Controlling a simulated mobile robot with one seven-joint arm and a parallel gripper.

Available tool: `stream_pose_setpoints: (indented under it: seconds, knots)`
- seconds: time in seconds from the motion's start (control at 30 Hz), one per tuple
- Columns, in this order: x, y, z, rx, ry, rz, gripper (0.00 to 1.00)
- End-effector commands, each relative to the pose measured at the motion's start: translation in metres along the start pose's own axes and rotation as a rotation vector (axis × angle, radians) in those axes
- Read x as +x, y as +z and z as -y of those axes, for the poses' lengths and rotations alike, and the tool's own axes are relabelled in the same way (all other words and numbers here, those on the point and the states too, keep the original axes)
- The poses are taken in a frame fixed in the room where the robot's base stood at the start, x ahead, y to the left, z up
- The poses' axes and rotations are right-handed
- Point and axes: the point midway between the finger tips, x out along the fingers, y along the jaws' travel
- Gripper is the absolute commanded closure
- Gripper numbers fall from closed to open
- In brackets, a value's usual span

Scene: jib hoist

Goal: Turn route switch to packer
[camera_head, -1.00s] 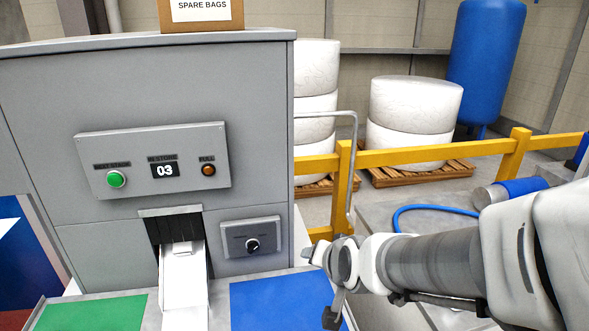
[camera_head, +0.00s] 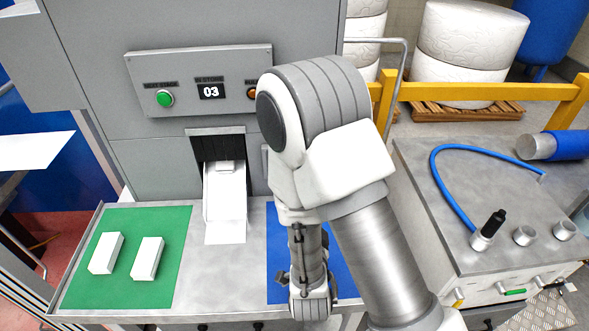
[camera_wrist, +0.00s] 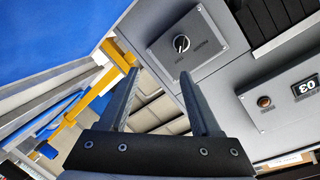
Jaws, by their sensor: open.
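The route switch (camera_wrist: 181,43) is a small round knob with a light pointer on a grey plate (camera_wrist: 205,35) of the machine front, seen in the wrist view. The labels beside it are too small to read. My gripper (camera_wrist: 160,74) is open and empty, with its two fingers apart. The knob shows beyond and slightly above the right fingertip, not between the fingers and apart from them. In the head view my arm hides the switch and its plate.
A counter screen reading 03 (camera_head: 211,91) and a green button (camera_head: 165,98) are above the chute (camera_head: 225,190). White blocks (camera_head: 147,258) lie on the green mat (camera_head: 120,285). A blue mat (camera_head: 283,270) is partly behind my arm. A yellow rail (camera_head: 480,91) stands right.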

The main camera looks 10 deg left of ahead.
Motion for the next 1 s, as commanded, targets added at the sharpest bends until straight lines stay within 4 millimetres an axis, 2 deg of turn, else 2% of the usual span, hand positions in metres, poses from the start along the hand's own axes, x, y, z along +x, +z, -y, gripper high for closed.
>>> stream_pose_setpoints:
  seconds: [0.2, 0.43, 0.57, 1.0]
  knots:
    - [-0.027, 0.018, 0.001, -0.014, -0.118, -0.05, 0.36]
    - [-0.042, 0.024, 0.003, -0.019, -0.189, -0.073, 0.36]
    - [-0.041, 0.025, 0.003, -0.015, -0.194, -0.075, 0.36]
    - [-0.018, 0.025, 0.004, -0.011, -0.188, -0.076, 0.36]
